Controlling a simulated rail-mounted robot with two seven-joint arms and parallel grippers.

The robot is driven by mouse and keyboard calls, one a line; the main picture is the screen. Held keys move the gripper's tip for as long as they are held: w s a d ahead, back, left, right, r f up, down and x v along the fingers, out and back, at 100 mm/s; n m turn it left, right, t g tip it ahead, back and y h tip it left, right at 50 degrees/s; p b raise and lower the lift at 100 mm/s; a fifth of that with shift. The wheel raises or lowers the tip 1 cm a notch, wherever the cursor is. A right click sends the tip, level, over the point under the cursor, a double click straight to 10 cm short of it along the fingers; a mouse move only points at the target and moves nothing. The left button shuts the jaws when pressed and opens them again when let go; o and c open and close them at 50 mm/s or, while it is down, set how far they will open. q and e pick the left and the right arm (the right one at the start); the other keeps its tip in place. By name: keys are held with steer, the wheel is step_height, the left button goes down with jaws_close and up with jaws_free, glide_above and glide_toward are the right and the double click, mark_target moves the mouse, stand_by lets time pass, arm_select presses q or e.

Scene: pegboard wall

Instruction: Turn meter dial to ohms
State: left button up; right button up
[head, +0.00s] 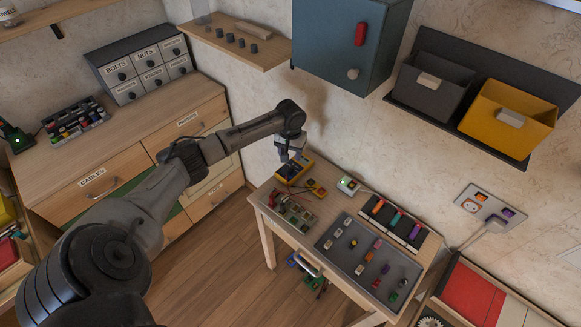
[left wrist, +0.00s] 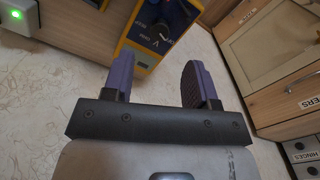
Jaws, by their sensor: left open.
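The yellow and dark meter (head: 293,171) sits at the back left corner of the small wooden table, partly hidden by my left gripper. In the left wrist view the meter (left wrist: 138,55) shows its dark face with a round black dial (left wrist: 160,32) and the marks V and OFF; the top of the dial's range is cut off or too small to read. My left gripper (head: 292,156) is at the meter. In the left wrist view its two purple-padded fingers (left wrist: 160,82) are apart and empty, with the dial beyond the gap between them. My right gripper is not seen.
The table (head: 262,199) also carries a small box with a green light (head: 348,185), several small parts and a grey tray (head: 345,262). A blue-grey cabinet (head: 335,45) hangs above the table. Drawers (head: 130,165) stand to the left.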

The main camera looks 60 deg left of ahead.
mark_target(290, 167)
arm_select(q)
steer(key=shift+f+b, duration=0.65)
steer(key=shift+f, duration=2.9)
